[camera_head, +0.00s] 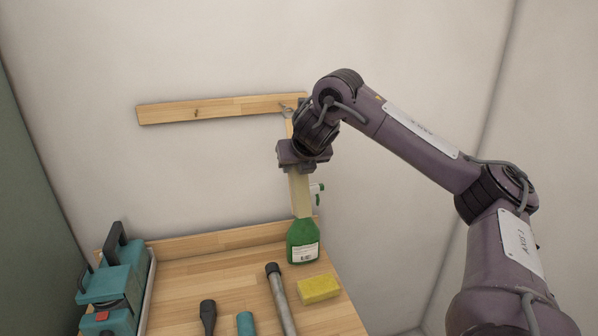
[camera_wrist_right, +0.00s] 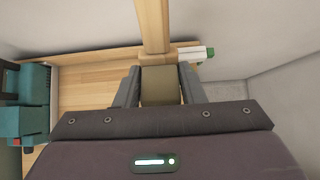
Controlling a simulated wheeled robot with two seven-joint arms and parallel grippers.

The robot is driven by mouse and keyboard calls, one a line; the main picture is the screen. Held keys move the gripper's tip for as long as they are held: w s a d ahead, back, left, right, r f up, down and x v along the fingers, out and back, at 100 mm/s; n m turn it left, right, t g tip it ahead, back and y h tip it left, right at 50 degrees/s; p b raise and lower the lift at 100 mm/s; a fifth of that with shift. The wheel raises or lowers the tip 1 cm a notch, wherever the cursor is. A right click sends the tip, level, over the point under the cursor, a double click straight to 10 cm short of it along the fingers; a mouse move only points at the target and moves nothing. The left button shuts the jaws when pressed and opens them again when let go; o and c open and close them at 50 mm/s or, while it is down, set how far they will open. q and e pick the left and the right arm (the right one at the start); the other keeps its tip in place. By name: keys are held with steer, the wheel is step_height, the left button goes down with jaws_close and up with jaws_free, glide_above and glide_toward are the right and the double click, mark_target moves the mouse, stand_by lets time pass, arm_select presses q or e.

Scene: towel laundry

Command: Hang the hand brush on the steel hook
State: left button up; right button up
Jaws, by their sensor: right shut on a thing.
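The hand brush (camera_head: 300,196) is upright in front of the wall, with a pale block below my right gripper (camera_head: 300,166) and a narrow wooden handle above it. In the right wrist view, the fingers of my right gripper (camera_wrist_right: 160,88) are shut on the pale block, and the handle of the hand brush (camera_wrist_right: 152,26) extends beyond them. The steel hook (camera_head: 286,108) is small, at the right end of the wooden rail, close to the handle's top. My arm partly covers that spot, so I cannot tell whether handle and hook touch. My left gripper is out of view.
The wooden rail (camera_head: 215,109) is on the wall. Below is a wooden bench (camera_head: 190,275) with a green spray bottle (camera_head: 303,243), a yellow sponge (camera_head: 318,289), a grey tube (camera_head: 283,305) and a teal machine (camera_head: 112,285).

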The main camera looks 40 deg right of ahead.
steer(key=shift+w+d+b, duration=0.3)
steer(key=shift+w+b, duration=0.25)
steer(key=shift+w, duration=0.1)
steer(key=shift+w+d+f+b, duration=0.25)
steer(key=shift+w+d+b, duration=0.3)
steer(key=shift+w+b, duration=0.3)
steer(key=shift+w+d+r+b, duration=0.1)
steer(key=shift+w+d+b, duration=0.15)
steer(key=shift+w+b, duration=0.4)
steer(key=shift+c, duration=0.4)
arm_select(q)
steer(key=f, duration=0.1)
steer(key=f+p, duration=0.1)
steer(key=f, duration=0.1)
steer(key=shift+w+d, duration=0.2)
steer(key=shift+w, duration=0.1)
arm_select(e)
steer(key=shift+w+d+f, duration=0.25)
steer(key=shift+w+d, duration=0.2)
steer(key=shift+w, duration=0.2)
